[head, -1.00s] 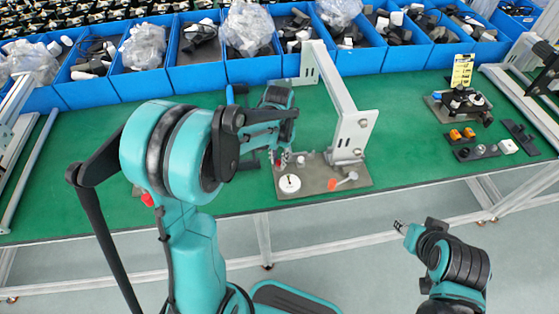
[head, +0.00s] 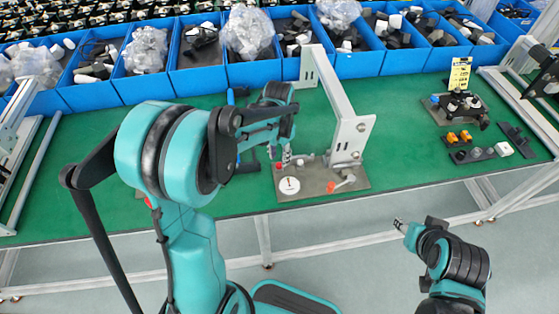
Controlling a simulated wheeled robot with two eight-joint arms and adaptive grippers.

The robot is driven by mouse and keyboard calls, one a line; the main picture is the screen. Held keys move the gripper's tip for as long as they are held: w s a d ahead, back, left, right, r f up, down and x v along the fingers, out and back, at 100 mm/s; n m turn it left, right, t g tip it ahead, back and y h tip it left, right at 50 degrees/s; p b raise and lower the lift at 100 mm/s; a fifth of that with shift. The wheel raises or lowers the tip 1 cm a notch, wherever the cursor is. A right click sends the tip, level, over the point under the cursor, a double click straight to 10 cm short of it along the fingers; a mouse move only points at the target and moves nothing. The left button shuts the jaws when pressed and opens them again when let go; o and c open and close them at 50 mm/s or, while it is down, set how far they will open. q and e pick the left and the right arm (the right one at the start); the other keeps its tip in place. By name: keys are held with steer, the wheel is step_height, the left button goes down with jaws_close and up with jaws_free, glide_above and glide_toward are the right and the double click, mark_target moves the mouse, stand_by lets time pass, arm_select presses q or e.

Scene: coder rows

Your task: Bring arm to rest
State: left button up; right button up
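My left arm rises from the lower left and reaches over the green table. Its gripper (head: 287,155) points down at the left edge of a grey fixture plate (head: 315,185), near a white round dial (head: 289,185). The fingers are small and partly hidden by the arm, so I cannot tell whether they are open or shut or touch anything. My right arm is at the lower right, in front of the table and over the floor. Its small tip (head: 400,225) points up and left, apart from everything; its finger state is unclear.
A white angled frame (head: 342,100) stands on the fixture plate, with an orange-tipped lever (head: 341,183). Blue bins (head: 200,72) of parts line the back. A black fixture (head: 457,104) and small parts stand at the right. The green table (head: 400,150) is clear between them.

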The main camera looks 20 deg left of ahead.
arm_select(q)
steer(key=shift+r+p, duration=0.4)
steer(key=shift+r, duration=0.45)
steer(key=shift+s, duration=0.1)
steer(key=s+d+r+n+t, duration=0.1)
steer(key=s+r+n+t, duration=0.1)
steer(key=s, duration=0.5)
steer(key=s+d+r+n+t, duration=0.1)
steer(key=s+d+r+t, duration=0.1)
steer(key=s+r+t, duration=0.3)
steer(key=s+r+b, duration=0.1)
steer(key=s+r, duration=0.1)
steer(key=shift+s+d+n, duration=0.3)
steer(key=shift+s+n, duration=0.05)
steer(key=shift+n, duration=0.05)
steer(key=shift+f, duration=0.1)
stand_by(1.9)
